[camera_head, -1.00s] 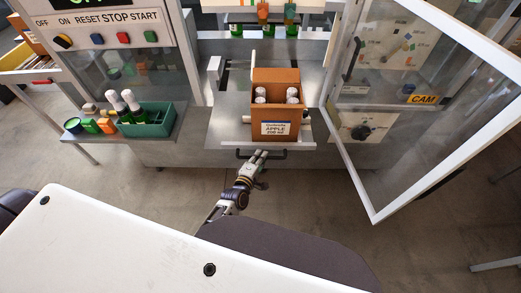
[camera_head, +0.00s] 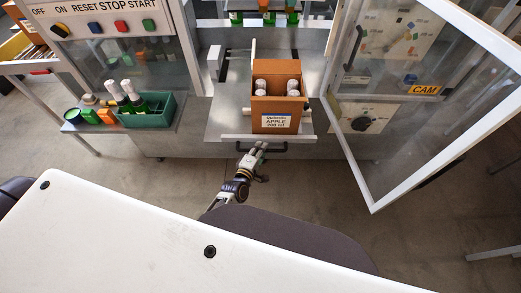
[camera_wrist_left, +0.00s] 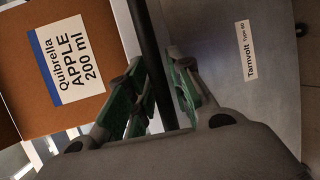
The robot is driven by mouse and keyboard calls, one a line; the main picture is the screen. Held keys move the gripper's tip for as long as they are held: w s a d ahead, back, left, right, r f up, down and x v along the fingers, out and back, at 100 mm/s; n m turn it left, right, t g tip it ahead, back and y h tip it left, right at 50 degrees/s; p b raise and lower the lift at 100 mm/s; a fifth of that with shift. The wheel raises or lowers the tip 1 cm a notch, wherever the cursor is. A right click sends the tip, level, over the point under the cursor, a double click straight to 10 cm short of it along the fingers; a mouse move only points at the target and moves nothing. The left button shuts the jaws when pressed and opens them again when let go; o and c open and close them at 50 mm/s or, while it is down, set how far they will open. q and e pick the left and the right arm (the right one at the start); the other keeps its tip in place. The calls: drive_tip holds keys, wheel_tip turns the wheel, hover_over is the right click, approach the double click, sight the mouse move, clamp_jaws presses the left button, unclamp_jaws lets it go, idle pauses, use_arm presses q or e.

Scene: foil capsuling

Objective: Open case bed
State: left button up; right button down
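The case bed (camera_head: 228,124) is a grey metal plate in front of the machine, with a dark bar handle (camera_head: 275,150) below its front edge. A brown case (camera_head: 274,105) labelled APPLE stands on it, holding several white-topped bottles. My left gripper (camera_head: 260,148) is at the left half of the handle. In the left wrist view the dark handle bar (camera_wrist_left: 145,30) passes between the green-padded fingers (camera_wrist_left: 161,95); narrow gaps seem to show beside the bar, so the fingers look open around it. The case (camera_wrist_left: 40,105) shows at the left there. My right gripper is out of view.
A framed clear door (camera_head: 356,165) stands open at the right. A green bin (camera_head: 155,117) with bottles is on a side shelf at the left, beside small coloured items. A white surface (camera_head: 150,240) fills the lower front.

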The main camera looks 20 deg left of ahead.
use_arm(q)
drive_tip(key=shift+s+r, duration=0.1)
drive_tip(key=shift+s, duration=0.05)
drive_tip(key=v, duration=1.1)
drive_tip(key=shift+s, duration=0.35)
idle(0.8)
